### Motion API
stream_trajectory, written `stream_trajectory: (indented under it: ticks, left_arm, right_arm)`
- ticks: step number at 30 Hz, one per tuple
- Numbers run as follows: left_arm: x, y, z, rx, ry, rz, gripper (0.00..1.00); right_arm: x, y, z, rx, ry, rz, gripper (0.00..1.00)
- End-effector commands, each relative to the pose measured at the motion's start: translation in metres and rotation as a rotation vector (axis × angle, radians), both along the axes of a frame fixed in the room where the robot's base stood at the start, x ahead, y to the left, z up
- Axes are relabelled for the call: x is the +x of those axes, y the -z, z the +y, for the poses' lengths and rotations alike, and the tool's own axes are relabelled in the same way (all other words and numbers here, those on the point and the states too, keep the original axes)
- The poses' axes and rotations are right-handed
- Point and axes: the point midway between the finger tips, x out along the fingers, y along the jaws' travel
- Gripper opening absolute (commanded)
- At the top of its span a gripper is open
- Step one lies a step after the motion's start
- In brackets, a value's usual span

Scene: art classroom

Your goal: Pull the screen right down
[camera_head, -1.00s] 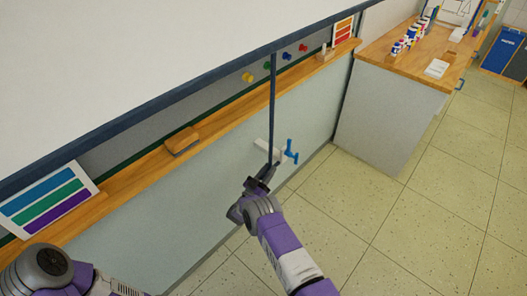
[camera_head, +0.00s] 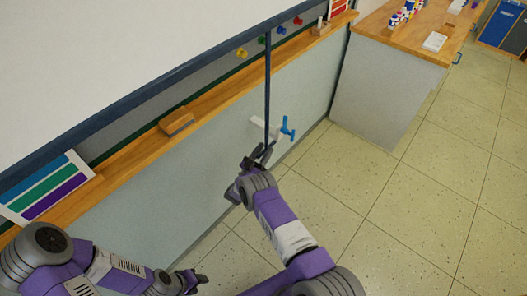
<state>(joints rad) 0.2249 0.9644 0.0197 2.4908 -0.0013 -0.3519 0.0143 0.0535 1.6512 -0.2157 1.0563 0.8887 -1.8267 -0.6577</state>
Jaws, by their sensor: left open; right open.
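The white screen (camera_head: 130,60) fills the upper left, edged below by a dark blue bar (camera_head: 150,100). A thin dark blue pull strap (camera_head: 267,90) hangs from the bar in front of the wall. My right gripper (camera_head: 262,152) is open at the strap's lower end. The end is partly hidden by the fingers, and I cannot tell whether the strap lies between them. My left gripper (camera_head: 192,281) is open and empty at the bottom of the view, low and well apart from the strap.
A wooden ledge (camera_head: 215,98) below the screen holds an eraser (camera_head: 176,122) and a striped colour card (camera_head: 45,190). A blue tap-like fitting (camera_head: 287,128) sits on the wall just right of the strap. A wooden-topped counter (camera_head: 400,30) stands at right. The tiled floor (camera_head: 420,200) is clear.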

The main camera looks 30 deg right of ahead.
Motion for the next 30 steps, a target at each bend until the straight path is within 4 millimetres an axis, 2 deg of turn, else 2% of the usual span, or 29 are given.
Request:
stream_trajectory:
  ticks: [15, 30]
  left_arm:
    - [0.000, -0.008, 0.000, 0.000, 0.000, 0.000, 0.43]
    - [0.000, -0.008, 0.000, 0.000, 0.000, 0.000, 0.43]
  right_arm:
    - [-0.029, 0.026, 0.059, 0.001, -0.006, 0.002, 0.42]
    - [-0.032, 0.028, 0.063, 0.001, -0.003, 0.001, 0.42]
